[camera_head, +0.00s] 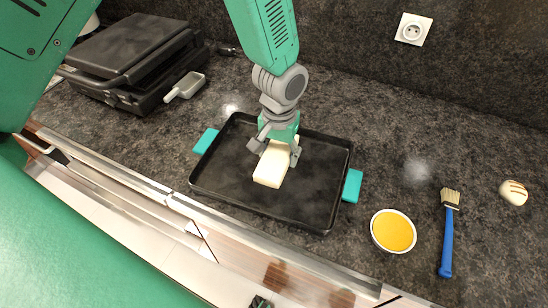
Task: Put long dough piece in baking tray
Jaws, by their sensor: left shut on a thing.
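The long dough piece (270,170) is a pale, cream-coloured block in the camera_head view. My left gripper (277,151) reaches down from the top of the view and is shut on the dough piece's far end. The black baking tray (315,190) with teal handles lies on the dark countertop below them. The dough piece is within the tray's outline; I cannot tell whether it touches the tray floor. The gripper hides its far end.
A bowl of yellow liquid (394,231), a blue-handled brush (447,235) and a striped bun (514,192) lie right of the tray. The counter's front edge (150,200) runs close to the tray.

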